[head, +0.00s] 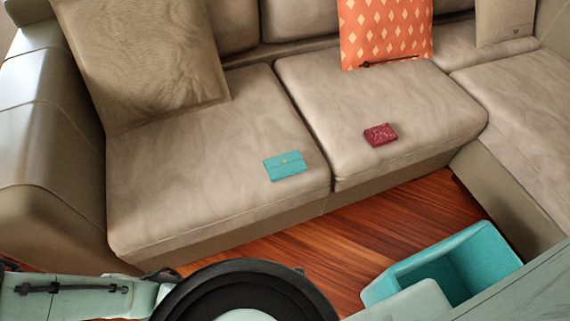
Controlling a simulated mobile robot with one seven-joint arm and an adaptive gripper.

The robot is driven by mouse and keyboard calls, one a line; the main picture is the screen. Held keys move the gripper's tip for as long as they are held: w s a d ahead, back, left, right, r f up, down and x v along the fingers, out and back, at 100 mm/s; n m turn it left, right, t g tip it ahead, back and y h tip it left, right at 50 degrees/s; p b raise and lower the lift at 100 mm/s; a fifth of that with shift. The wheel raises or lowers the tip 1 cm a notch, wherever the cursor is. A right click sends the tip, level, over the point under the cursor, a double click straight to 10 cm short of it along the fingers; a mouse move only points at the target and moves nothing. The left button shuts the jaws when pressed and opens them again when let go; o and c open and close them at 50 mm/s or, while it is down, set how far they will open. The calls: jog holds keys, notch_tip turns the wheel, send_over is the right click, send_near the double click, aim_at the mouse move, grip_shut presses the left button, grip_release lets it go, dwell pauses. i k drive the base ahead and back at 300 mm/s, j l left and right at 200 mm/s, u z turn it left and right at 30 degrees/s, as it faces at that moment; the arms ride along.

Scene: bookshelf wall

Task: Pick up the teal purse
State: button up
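The teal purse (285,166) is a small, flat, rectangular item with a tiny clasp-like spot near its middle. It lies flat on the left seat cushion of the beige sofa (170,205), near the front edge and close to the gap between the cushions. Nothing covers it. My gripper is not in view; only parts of my own body show along the bottom edge, apart from the purse.
A dark red patterned purse or wallet (380,134) lies on the cushion to the right. An orange patterned pillow (385,32) and a large beige pillow (145,60) lean at the back. A teal open bin (487,250) stands lower right. Wooden floor (345,240) shows before the sofa.

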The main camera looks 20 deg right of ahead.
aim_at(286, 165)
jog(key=j+z, duration=0.3)
jog(key=z, duration=0.15)
jog(key=j+z, duration=0.3)
jog(key=z, duration=0.15)
jog(key=k+j+z, duration=0.1)
jog(key=j, duration=0.3)
jog(key=j+z, duration=0.15)
jog(key=j, duration=0.25)
jog(key=k+j+z, duration=0.1)
jog(key=j, duration=0.25)
jog(key=k+j, duration=0.1)
jog(key=j, duration=0.2)
jog(key=k+j, duration=0.15)
jog(key=j, duration=0.15)
jog(key=k+j, duration=0.1)
jog(key=j, duration=0.2)
jog(key=i, duration=0.5)
